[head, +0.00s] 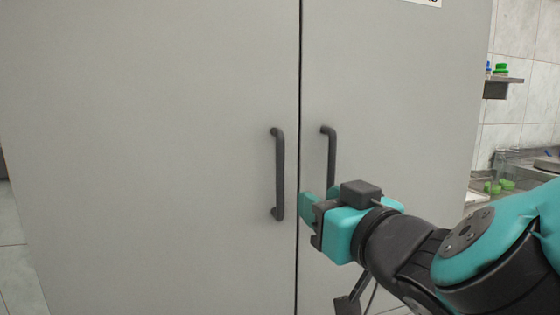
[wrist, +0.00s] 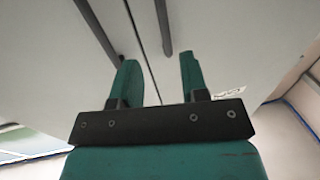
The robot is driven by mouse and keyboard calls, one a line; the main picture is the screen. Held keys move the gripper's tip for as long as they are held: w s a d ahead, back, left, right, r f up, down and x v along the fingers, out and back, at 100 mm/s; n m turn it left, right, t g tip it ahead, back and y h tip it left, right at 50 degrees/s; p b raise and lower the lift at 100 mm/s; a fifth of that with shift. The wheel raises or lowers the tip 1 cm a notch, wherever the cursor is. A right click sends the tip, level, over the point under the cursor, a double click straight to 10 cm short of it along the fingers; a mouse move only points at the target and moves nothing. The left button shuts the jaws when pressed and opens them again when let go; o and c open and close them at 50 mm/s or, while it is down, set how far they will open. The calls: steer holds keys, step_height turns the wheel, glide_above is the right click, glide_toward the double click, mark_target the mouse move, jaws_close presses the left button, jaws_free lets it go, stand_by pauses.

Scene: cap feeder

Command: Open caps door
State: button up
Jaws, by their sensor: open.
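A tall grey cabinet has a left door (head: 150,150) and a right door (head: 400,110), both shut, with a thin dark seam between them. The left door has a dark vertical handle (head: 278,175). The right door has a matching handle (head: 330,155), its lower end hidden behind my gripper. My gripper (head: 305,205) is open and empty, in front of the right door by the seam and low beside the handles. In the wrist view, its teal fingers (wrist: 158,80) point up at the doors, with a handle (wrist: 164,28) showing beyond the gap between them. I cannot tell whether they touch anything.
A small shelf (head: 502,88) with green and blue items is on the tiled wall at the right. Below it, green caps (head: 497,187) lie on a counter beside the cabinet. A partly cut-off label (head: 430,2) is at the top of the right door.

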mark_target(281, 181)
steer(key=p+x, duration=1.1)
steer(key=shift+a+r, duration=0.2)
steer(key=shift+a, duration=0.05)
steer(key=shift+w+a+f+p, duration=0.25)
steer(key=shift+w+a+p, duration=0.15)
steer(key=shift+w+p, duration=0.3)
jaws_close()
